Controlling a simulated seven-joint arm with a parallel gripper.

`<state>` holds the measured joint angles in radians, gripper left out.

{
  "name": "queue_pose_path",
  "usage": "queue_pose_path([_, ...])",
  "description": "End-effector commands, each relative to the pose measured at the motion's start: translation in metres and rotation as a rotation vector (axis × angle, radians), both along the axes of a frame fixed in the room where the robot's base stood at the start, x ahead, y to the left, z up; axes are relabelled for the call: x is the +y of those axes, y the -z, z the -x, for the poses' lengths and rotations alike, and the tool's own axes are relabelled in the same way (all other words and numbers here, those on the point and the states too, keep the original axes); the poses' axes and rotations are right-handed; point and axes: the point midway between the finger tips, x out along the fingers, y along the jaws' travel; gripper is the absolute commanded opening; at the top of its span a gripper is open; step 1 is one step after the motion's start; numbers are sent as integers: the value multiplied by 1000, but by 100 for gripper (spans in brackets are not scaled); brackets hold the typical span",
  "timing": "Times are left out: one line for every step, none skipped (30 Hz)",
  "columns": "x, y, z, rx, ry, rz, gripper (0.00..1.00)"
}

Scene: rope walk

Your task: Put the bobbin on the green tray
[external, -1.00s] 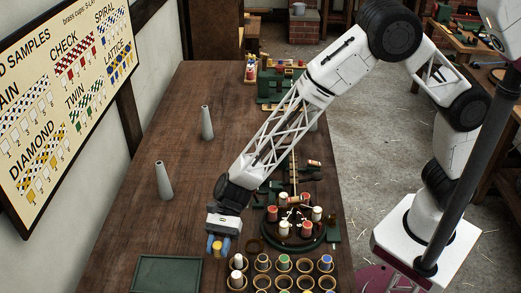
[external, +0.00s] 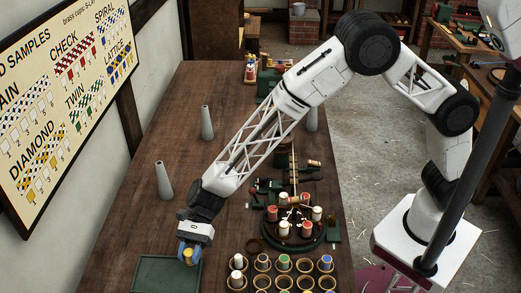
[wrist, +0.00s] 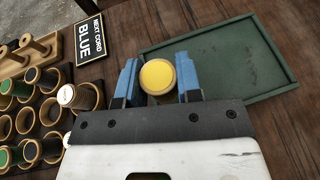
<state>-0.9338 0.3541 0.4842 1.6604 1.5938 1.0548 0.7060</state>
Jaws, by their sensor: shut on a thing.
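My gripper (external: 188,251) is shut on a bobbin (external: 188,255) with a yellow top. The wrist view shows the yellow bobbin (wrist: 157,77) between the two blue fingers (wrist: 157,84). The green tray (external: 152,273) lies flat on the table at the front left in the external view. In the wrist view the green tray (wrist: 232,58) is just beyond and to the right of the bobbin, and looks empty. The bobbin overlaps the tray's right edge in the external view; its height above the table is hard to tell.
Brass cups (external: 262,263) with several bobbins stand right of my gripper. A round braiding stand (external: 294,238) is behind them. Two grey cones (external: 163,180) (external: 207,122) stand further back. A sign (wrist: 91,39) reads "NEXT CORD BLUE". Bare wood lies left of the cups.

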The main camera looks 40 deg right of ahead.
Motion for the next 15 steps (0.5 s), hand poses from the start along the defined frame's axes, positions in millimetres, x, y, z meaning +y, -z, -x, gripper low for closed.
queue_pose_path([7, 1, -3, -1, 0, -1, 10])
queue_pose_path([10, 1, -5, -1, 0, -1, 10])
queue_pose_path([16, 2, -8, 0, 0, 0, 10])
queue_pose_path([19, 3, -10, 0, 0, 0, 10])
queue_pose_path([23, 3, -12, 1, 0, 1, 10])
queue_pose_path([28, 4, -14, 0, 0, 0, 10])
queue_pose_path([32, 4, -16, 0, 0, 0, 10])
queue_pose_path([35, 4, -18, -1, 0, -1, 10])
queue_pose_path([40, 5, -21, 0, -1, 0, 10])
queue_pose_path([44, 5, -22, 0, -1, 0, 10])
queue_pose_path([47, 5, -24, 0, -1, 0, 10])
queue_pose_path([52, 6, -27, 0, -1, 0, 10])
queue_pose_path([55, 7, -28, 0, -1, 1, 10])
queue_pose_path([57, 7, -29, 0, -1, 1, 10])
queue_pose_path([60, 7, -31, 0, -1, 1, 10])
